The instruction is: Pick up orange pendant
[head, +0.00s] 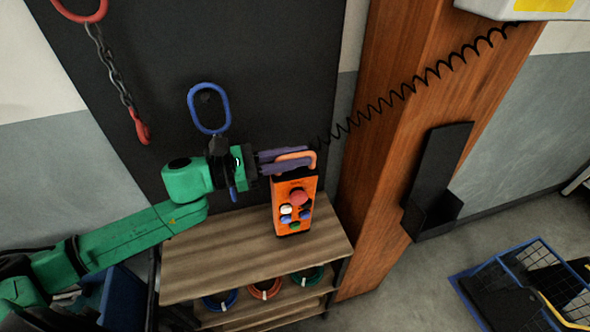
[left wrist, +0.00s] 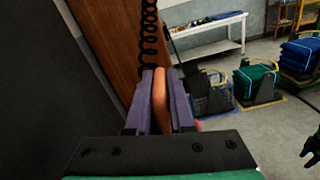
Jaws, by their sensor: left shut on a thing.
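The orange pendant (head: 293,207) is a box with several coloured buttons and an orange loop handle at its top. It hangs upright over the right part of the wooden shelf top; I cannot tell whether its lower end touches the wood. My left gripper (head: 290,160) is shut on the handle, coming from the left. In the left wrist view the handle (left wrist: 160,102) lies between the purple fingers (left wrist: 162,100), and the pendant's body is mostly hidden below. A black coiled cord (head: 400,95) runs from the pendant's top up to the right.
The wooden shelf (head: 240,245) has coloured rolls on its lower level. A dark board behind carries a blue ring (head: 208,108) and a red-hooked chain (head: 122,85). A wooden post (head: 400,60) with a black holder (head: 437,180) stands right. A blue wire crate (head: 530,280) is on the floor.

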